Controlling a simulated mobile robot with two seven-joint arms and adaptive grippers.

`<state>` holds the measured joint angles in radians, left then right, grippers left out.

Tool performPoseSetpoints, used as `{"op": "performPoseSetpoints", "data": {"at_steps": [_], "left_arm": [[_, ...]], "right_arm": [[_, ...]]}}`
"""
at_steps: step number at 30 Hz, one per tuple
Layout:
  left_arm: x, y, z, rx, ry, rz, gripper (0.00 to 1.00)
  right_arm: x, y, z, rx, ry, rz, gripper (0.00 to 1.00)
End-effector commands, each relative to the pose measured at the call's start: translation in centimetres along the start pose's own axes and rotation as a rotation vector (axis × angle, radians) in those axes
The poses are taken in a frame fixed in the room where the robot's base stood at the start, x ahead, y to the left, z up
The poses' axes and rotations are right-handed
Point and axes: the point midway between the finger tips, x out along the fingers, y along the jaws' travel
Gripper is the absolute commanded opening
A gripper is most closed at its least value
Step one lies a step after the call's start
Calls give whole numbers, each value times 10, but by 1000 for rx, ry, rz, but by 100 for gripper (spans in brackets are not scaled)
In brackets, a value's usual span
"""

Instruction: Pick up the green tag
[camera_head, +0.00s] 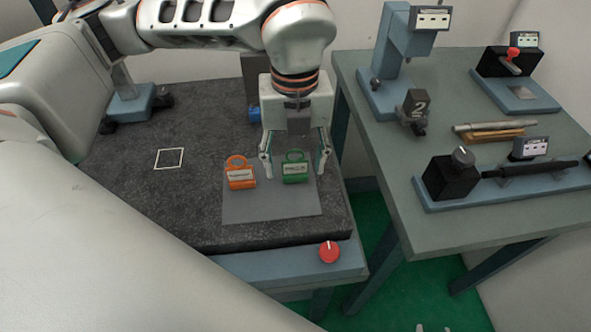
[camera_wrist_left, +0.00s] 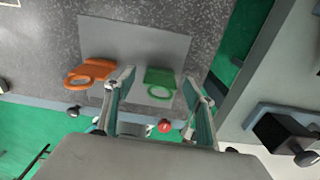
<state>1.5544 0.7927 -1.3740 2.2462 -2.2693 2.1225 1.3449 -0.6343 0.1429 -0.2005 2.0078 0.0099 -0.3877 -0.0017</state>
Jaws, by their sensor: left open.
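The green tag (camera_head: 294,170) stands or lies on a grey mat (camera_head: 270,208) on the dark stone slab, with its ring toward the back. It also shows in the left wrist view (camera_wrist_left: 159,78). My left gripper (camera_head: 295,172) is open, pointing down, with one finger on each side of the green tag. In the left wrist view its fingertips (camera_wrist_left: 158,78) appear to either side of the tag, and no contact is visible. An orange tag (camera_head: 241,178) is on the same mat to the left, just outside the left finger. My right gripper is not in view.
A red knob (camera_head: 329,252) is on the slab table's front edge. A blue part (camera_head: 254,113) is behind the gripper. A second table (camera_head: 480,215) at the right carries several fixtures. The slab's left part, with a white square outline (camera_head: 169,158), is clear.

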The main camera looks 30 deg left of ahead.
Motion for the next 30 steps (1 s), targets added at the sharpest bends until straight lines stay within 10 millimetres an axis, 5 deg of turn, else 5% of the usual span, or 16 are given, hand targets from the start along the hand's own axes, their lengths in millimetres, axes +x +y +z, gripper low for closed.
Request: {"op": "performPoseSetpoints", "data": {"at_steps": [7, 11, 23, 30], "left_arm": [[2, 0, 0, 0, -1, -2, 52], [2, 0, 0, 0, -1, -2, 19], [0, 0, 0, -1, -2, -2, 19], [-22, -1, 1, -2, -5, -5, 19]], "right_arm": [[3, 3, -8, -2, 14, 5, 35], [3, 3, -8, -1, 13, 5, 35], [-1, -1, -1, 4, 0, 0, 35], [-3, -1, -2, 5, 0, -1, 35]]}}
